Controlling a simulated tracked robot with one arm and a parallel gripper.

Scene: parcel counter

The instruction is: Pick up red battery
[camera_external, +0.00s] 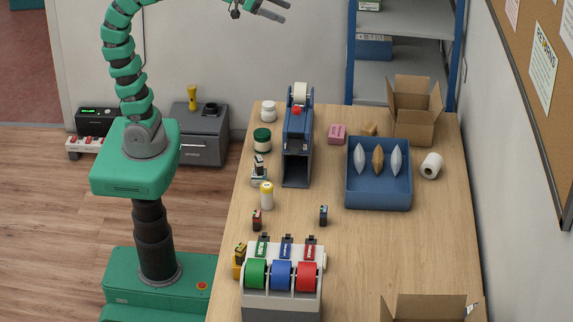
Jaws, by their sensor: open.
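A small red block with a dark top (257,220) stands on the wooden counter (370,260), near its left edge. It looks like the red battery, but it is too small to be sure. My gripper (286,13) is at the top edge of the view, high above and behind the counter, far from the block. Its two fingers are apart and nothing shows between them. A similar small blue block (323,215) stands to the right of the red one. A yellow one (239,256) is nearer the front left.
A dispenser with green, blue and red rolls (282,295) stands in front. A yellow-and-white bottle (267,196), a blue-grey tape machine (298,140) and a blue tray of pouches (378,200) stand behind. The counter's middle right is clear.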

